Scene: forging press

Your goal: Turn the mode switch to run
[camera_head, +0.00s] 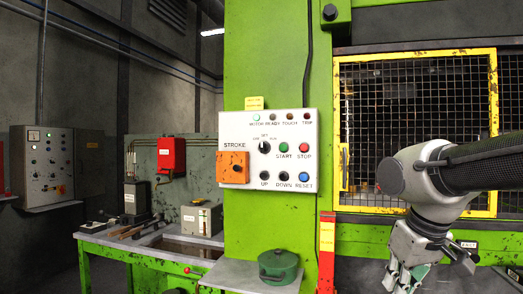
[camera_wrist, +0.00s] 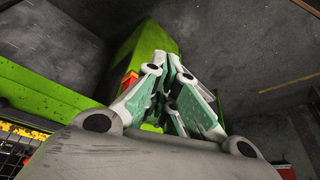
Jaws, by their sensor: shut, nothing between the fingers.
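The mode switch (camera_head: 264,147) is a small black rotary knob with a light mark, on the white control panel (camera_head: 240,119) of the green press column. Labels stand around it; the small print reads roughly OFF, SET and RUN. Its pointer looks close to upright, but the exact setting is too small to tell. My gripper (camera_head: 405,278) is at the lower right in the head view, pointing down, well apart from the panel. In the wrist view my gripper (camera_wrist: 170,75) shows its fingers closed together and empty. The switch is not in the wrist view.
An orange STROKE box (camera_head: 233,167) juts from the panel beside the switch. Green START (camera_head: 283,147) and red STOP (camera_head: 304,148) buttons sit to its right. A green pot (camera_head: 278,266) stands on a shelf below. A yellow-framed mesh guard (camera_head: 415,95) is behind my arm.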

